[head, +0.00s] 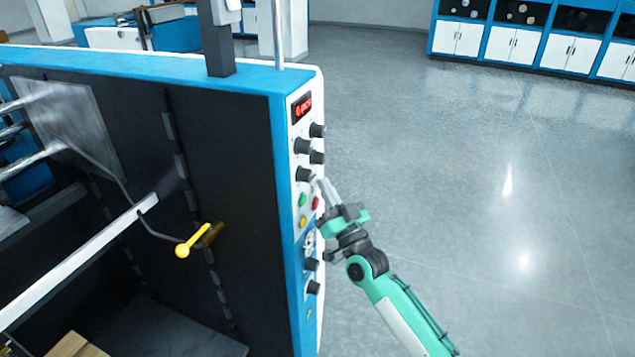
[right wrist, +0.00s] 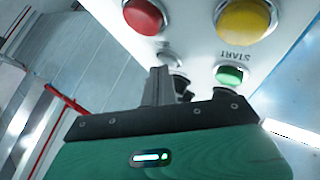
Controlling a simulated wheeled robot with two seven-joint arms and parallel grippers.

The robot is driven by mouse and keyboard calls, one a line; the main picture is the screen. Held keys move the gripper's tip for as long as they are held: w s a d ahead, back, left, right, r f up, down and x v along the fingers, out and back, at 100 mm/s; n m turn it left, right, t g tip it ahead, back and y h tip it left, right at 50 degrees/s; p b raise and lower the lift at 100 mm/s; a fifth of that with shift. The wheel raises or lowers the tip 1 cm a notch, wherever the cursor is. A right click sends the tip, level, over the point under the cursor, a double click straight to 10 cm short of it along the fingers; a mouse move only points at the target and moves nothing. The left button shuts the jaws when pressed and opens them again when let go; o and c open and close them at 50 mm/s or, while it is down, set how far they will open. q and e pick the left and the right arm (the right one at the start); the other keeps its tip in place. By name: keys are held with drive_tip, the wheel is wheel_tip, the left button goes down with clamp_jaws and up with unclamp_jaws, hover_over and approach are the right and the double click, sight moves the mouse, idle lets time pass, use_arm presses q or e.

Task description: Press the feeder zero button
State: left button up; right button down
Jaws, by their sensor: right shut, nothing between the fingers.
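The machine's control panel (head: 299,160) is a narrow white face on the end of the blue and black machine. It carries a red display, black knobs and coloured buttons. My right gripper (head: 327,190) is shut and empty, its fingertips close to the panel by a red button (head: 316,203). In the right wrist view, the fingers (right wrist: 170,82) point at a small silver button (right wrist: 166,59); contact cannot be told. A large red button (right wrist: 143,15), a yellow button (right wrist: 243,18) and a green START button (right wrist: 229,76) surround it. No feeder zero label is readable. My left gripper is not in view.
A green button (head: 303,199) and a yellow button (head: 303,221) sit beside the fingers, with black knobs (head: 302,146) above and below. A yellow-knobbed crank (head: 184,250) sticks out of the machine's dark side. The grey floor (head: 480,200) to the right is clear.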

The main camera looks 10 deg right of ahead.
idle(0.4)
drive_tip(key=shift+s+d, duration=0.45)
drive_tip(key=shift+d, duration=0.2)
drive_tip(key=s+d, duration=0.1)
drive_tip(key=d, duration=0.1)
drive_tip(key=s+d, duration=0.1)
drive_tip(key=d, duration=0.1)
drive_tip(key=shift+s, duration=0.4)
drive_tip(key=shift+f, duration=0.1)
